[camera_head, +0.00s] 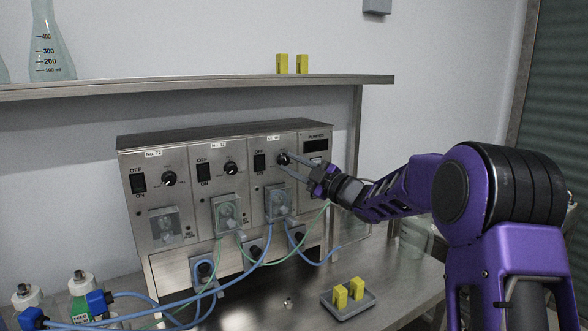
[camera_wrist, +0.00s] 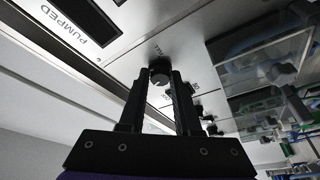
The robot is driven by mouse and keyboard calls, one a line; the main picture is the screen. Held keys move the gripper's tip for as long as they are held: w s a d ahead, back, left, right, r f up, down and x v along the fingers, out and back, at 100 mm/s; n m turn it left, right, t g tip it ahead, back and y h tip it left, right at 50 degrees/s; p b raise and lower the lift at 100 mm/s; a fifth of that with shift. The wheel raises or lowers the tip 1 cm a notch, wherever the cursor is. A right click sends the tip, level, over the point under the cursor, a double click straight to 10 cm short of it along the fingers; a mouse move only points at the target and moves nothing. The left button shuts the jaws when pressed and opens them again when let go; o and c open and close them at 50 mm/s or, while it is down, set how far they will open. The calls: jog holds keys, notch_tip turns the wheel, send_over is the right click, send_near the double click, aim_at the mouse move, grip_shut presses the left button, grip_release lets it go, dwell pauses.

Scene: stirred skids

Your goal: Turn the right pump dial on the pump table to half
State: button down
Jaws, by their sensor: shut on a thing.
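The pump unit (camera_head: 181,211) is a steel box with three panels, each with an OFF/ON switch and a black dial. The right pump dial (camera_head: 282,158) is on the third panel, right of its switch (camera_head: 259,162). My gripper (camera_head: 288,161) reaches it from the right with its two fingers around it. In the wrist view the dial (camera_wrist: 160,74) is round and dark and sits between the fingertips of my gripper (camera_wrist: 160,82). The fingers are shut on it. Its pointer and scale are too small or hidden to read.
The middle dial (camera_head: 230,168) and left dial (camera_head: 169,178) are free. Blue and green tubes (camera_head: 262,262) run in front of the unit. A grey tray with yellow blocks (camera_head: 348,300) stands on the table. A shelf (camera_head: 190,85) hangs above. Bottles (camera_head: 82,283) stand at front left.

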jog(key=m, duration=0.1)
jog(key=m+t+b, duration=0.1)
jog(key=m, duration=0.1)
jog(key=m+t+b, duration=0.1)
jog(key=m, duration=0.1)
jog(key=shift+s+a, duration=0.15)
jog(key=shift+a, duration=0.2)
jog(key=shift+a+r+m+t+h+b, duration=0.1)
jog(key=shift+m+t+h+b, duration=0.3)
jog(key=shift+m, duration=0.8)
jog(key=shift+r+m+t+h+b, duration=0.15)
jog(key=shift+m+t+b, duration=0.4)
jog(key=shift+m, duration=0.95)
jog(key=c, duration=0.6)
grip_release()
jog(key=shift+f, duration=0.2)
jog(key=shift+f+h, duration=0.1)
jog(key=shift+h, duration=0.15)
jog(key=shift+s+d+f, duration=0.15)
jog(key=shift+d, duration=0.1)
jog(key=b+v, duration=0.1)
jog(key=v, duration=1.6)
